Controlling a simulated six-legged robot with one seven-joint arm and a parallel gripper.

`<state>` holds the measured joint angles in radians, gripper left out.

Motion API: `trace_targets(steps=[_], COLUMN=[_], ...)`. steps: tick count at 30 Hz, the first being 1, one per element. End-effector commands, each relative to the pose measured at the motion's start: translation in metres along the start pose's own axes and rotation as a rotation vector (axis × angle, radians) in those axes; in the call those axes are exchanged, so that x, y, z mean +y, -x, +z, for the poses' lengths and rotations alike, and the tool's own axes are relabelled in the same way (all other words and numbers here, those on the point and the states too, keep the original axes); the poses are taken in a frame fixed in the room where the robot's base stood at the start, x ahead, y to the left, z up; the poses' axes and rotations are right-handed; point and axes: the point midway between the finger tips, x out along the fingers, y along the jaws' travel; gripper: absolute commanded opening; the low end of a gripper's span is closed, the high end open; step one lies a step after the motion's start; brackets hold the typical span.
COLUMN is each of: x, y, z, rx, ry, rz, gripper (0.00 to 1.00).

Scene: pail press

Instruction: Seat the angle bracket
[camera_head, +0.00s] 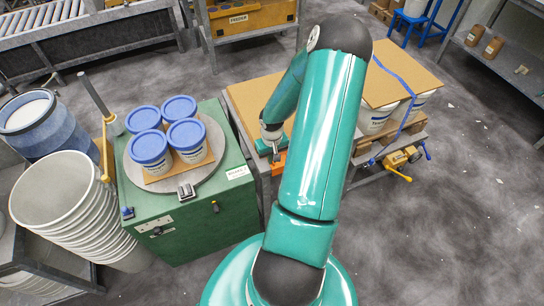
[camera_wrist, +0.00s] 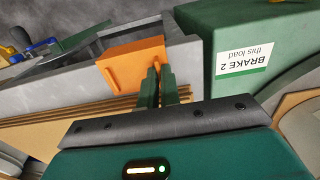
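The orange angle bracket (camera_wrist: 130,66) is at the edge of a grey metal bench, beside stacked brown sheets. In the head view, the bracket (camera_head: 280,167) shows only as a small orange patch beside my arm. My gripper (camera_wrist: 159,72) has its green fingers close together, with the tips at the bracket's right end; they appear shut on its thin edge. In the head view, my gripper (camera_head: 273,150) is partly hidden by my arm. Whether the bracket touches the bench cannot be told.
A green machine (camera_head: 235,205) with a turntable (camera_head: 213,167) stands left of the bench. Several blue-lidded pails (camera_head: 149,150) stand on it. A cardboard-topped pail load (camera_head: 402,80) stands to the right. Brown sheets (camera_wrist: 60,112) lie along the bench. Open floor is at the right.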

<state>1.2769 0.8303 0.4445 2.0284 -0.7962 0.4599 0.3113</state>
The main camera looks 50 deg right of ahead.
Motion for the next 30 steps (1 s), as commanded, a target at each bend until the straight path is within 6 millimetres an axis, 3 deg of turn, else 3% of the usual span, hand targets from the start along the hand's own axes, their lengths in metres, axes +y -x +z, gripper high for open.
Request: trace_targets(steps=[5,18,30], x=[0.0,0.0,0.0], y=[0.004,0.04,0.04], z=[0.0,0.0,0.0], rx=[0.001,0.001,0.0], ry=[0.001,0.0,0.0], rz=[0.001,0.001,0.0], gripper=[0.0,0.0,0.0])
